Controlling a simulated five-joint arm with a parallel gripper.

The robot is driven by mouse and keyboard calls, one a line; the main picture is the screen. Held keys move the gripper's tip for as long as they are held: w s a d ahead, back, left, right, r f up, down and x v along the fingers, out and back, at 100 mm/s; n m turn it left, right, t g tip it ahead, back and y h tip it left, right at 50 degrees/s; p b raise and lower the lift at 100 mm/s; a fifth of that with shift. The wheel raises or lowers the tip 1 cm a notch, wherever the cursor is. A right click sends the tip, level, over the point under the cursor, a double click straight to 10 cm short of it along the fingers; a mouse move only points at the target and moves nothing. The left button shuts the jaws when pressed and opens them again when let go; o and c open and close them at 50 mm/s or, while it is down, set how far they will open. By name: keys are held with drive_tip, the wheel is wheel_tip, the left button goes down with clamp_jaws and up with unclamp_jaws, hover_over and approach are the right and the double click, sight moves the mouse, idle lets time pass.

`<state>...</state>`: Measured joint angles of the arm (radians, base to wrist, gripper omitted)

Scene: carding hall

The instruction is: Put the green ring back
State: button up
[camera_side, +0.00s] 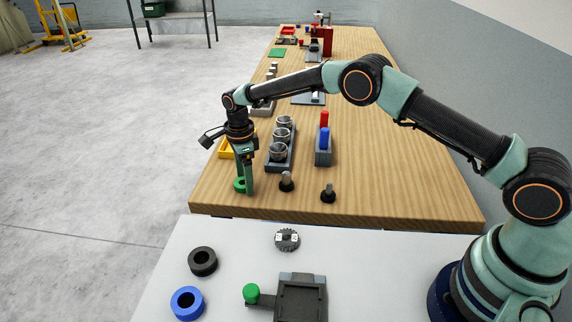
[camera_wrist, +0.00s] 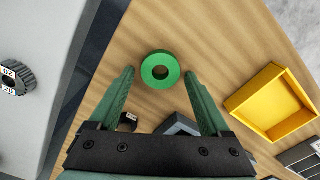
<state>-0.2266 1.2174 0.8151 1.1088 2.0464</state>
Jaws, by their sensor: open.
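The green ring (camera_wrist: 148,70) lies flat on the wooden table (camera_wrist: 215,35), with its hole facing up. In the side view the ring (camera_side: 238,184) is near the table's front left edge, partly hidden by a finger. My gripper (camera_side: 243,187) points down over it. In the wrist view my gripper (camera_wrist: 158,80) is open, with one finger on each side of the ring and a gap to both. Nothing is held. I cannot tell the exact height of the fingertips above the table.
A yellow tray (camera_wrist: 236,104) stands close by. Two dark pegs (camera_side: 286,183) (camera_side: 328,194), a holder with several metal cups (camera_side: 282,136) and a block with red and blue pieces (camera_side: 323,157) stand to the right. A black ring (camera_side: 191,262) and blue ring (camera_side: 175,303) lie on the white table.

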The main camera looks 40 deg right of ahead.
drive_tip(key=s+d+r+n+t, duration=0.1)
drive_tip(key=s+d+r+n, duration=0.1)
drive_tip(key=r, duration=0.9)
drive_tip(key=s+d+r+n, duration=0.2)
drive_tip(key=r+n, duration=0.1)
drive_tip(key=r, duration=0.8)
drive_tip(key=s+d+r+n+t, duration=0.2)
drive_tip(key=s+d+r+n, duration=0.1)
drive_tip(key=s+n, duration=0.3)
drive_tip(key=s+d+r+n+t, duration=0.1)
drive_tip(key=s+d+r+n, duration=0.25)
drive_tip(key=s, duration=0.45)
drive_tip(key=s+d+f+n+t, duration=0.1)
drive_tip(key=s+f+n, duration=0.3)
drive_tip(key=s, duration=0.5)
drive_tip(key=shift+d+n+t, duration=0.3)
drive_tip(key=shift+d+n, duration=0.35)
drive_tip(key=shift+n, duration=0.5)
